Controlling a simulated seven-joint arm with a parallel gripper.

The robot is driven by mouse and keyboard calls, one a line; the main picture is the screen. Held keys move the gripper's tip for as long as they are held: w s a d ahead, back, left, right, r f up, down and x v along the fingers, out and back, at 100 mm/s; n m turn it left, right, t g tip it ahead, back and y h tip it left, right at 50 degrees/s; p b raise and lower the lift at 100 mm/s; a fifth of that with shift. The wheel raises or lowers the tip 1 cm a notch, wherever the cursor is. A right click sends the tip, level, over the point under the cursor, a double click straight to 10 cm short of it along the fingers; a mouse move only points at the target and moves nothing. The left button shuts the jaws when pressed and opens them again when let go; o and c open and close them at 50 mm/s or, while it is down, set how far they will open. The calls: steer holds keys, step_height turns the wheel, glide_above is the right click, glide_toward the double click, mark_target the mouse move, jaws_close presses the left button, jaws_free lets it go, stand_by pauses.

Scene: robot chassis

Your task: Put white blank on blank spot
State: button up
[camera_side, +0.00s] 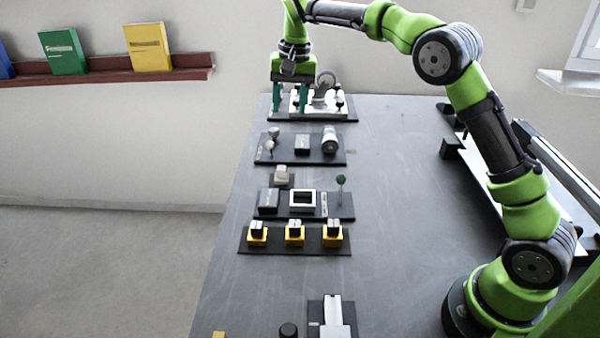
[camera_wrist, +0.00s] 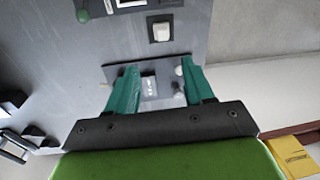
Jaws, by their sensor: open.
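The white blank (camera_side: 281,175) is a small pale block on a small dark square base (camera_side: 291,184), just behind a tray in the middle row. It also shows in the wrist view (camera_wrist: 161,31), upper centre, on a black square. I cannot tell which place is the blank spot. My gripper (camera_side: 290,108) is open and points down in front of the white fixture at the far end of the table. In the wrist view my gripper (camera_wrist: 159,70) has its green fingers apart with nothing held between them. The white blank is beyond the fingertips, apart from them.
The middle tray holds a square white frame (camera_side: 303,199) and a green-knobbed pin (camera_side: 341,181). Yellow-based blocks (camera_side: 295,236) stand nearer.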

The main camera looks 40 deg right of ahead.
steer(key=s+a+r+n+t, duration=0.1)
steer(key=s+r, duration=0.2)
steer(key=s, duration=0.3)
steer(key=s+r+n+t+y, duration=0.1)
steer(key=s+r, duration=0.1)
steer(key=s, duration=0.3)
steer(key=s+a+r+t, duration=0.1)
steer(key=s+r, duration=0.2)
steer(key=s, duration=0.3)
steer(key=s+a+f+n+t, duration=0.1)
steer(key=s+f, duration=0.2)
steer(key=s, duration=0.4)
steer(key=s+a+f+n+t, duration=0.1)
steer(key=s+f, duration=0.2)
steer(key=s, duration=0.4)
steer(key=shift+f+t+y, duration=0.2)
steer(key=shift+t+y, duration=0.1)
steer(key=shift+t, duration=0.1)
